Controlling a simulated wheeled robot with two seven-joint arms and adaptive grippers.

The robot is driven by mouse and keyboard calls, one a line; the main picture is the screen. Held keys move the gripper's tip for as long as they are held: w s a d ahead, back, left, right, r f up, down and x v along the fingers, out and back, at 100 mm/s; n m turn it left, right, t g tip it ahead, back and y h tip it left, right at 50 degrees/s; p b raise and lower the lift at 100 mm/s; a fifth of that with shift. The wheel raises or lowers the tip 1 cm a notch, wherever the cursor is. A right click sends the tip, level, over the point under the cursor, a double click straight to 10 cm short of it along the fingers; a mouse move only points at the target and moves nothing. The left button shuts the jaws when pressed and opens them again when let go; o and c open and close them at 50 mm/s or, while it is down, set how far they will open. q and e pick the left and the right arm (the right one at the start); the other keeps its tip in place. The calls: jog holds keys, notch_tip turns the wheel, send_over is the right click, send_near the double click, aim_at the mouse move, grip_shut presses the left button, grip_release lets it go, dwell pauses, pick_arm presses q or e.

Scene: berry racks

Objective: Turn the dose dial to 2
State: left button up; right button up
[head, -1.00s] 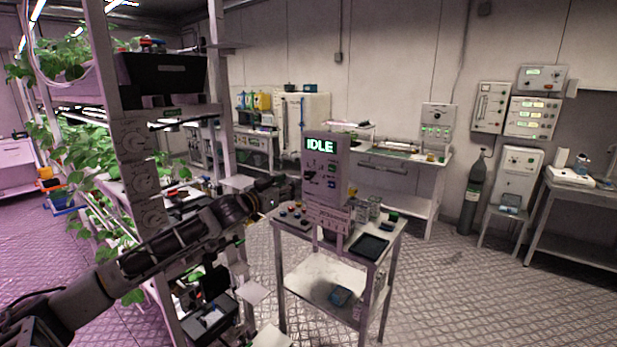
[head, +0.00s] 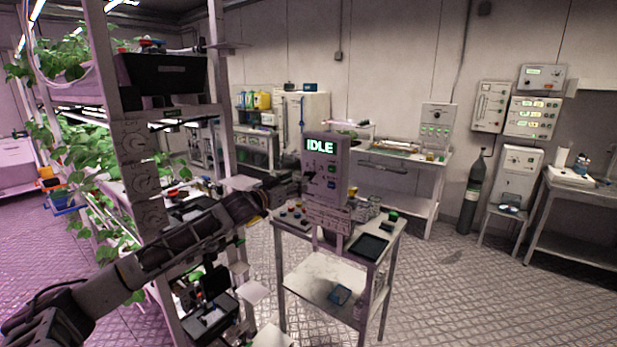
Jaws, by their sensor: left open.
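Three round dials with scale marks sit one above another on the rack post: an upper dial (head: 136,138), a middle dial (head: 145,180) and a lower dial (head: 152,215). Their labels and settings are too small to read, so I cannot tell which is the dose dial. A grey control panel (head: 338,172) stands on a small cart, its screen reading IDLE, with small coloured buttons below. My left gripper (head: 298,184) is open and empty, right of the dials and close to the panel's left edge; I cannot tell whether it touches. My right gripper is out of view.
The cart (head: 342,245) carries buttons, small jars and a black tray (head: 369,246). The plant rack (head: 165,95) stands along the left. A gas cylinder (head: 470,195) and benches line the back and right. The floor right of the cart is clear.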

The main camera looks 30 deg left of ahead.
aim_at(309, 176)
pick_arm(q)
jog(key=shift+w+d+p, duration=0.2)
jog(key=shift+w+p, duration=0.35)
jog(key=shift+w, duration=1.4)
jog(key=shift+w+d+p, duration=0.15)
jog(key=shift+w+p, duration=0.4)
jog(key=shift+w, duration=1.35)
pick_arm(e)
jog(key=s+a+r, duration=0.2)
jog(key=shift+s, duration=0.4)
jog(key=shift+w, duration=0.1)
pick_arm(q)
jog(key=shift+c, duration=0.2)
jog(key=c, duration=1)
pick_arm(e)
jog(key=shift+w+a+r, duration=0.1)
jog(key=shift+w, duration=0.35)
